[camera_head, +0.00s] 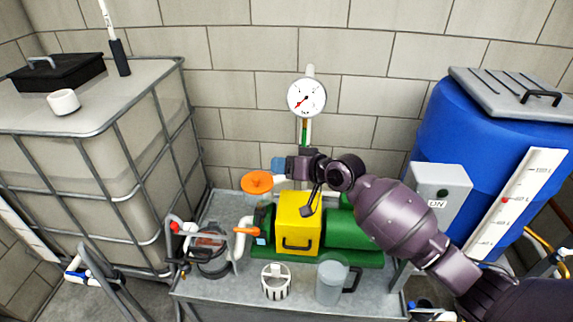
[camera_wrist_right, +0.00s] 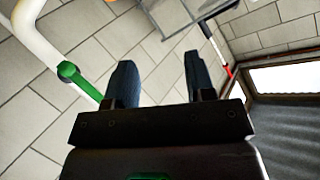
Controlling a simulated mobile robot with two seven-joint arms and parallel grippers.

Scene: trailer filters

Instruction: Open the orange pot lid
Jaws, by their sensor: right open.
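The orange lid (camera_head: 257,182) is a round disc with a raised centre. It sits on the pump assembly at the middle of the metal table, left of the yellow box. My right gripper (camera_head: 279,164) reaches in from the right, just above and to the right of the lid, apart from it as far as I can tell. In the right wrist view its two dark blue fingers (camera_wrist_right: 159,78) are spread with nothing between them. The lid does not show in that view. My left gripper is not in view.
A yellow box (camera_head: 298,224) with a black handle stands beside the green motor. A gauge (camera_head: 306,97) rises behind my wrist. A white basket (camera_head: 276,281) and a clear jug (camera_head: 333,280) stand in front. A caged tank (camera_head: 80,160) and a blue barrel (camera_head: 480,140) flank the table.

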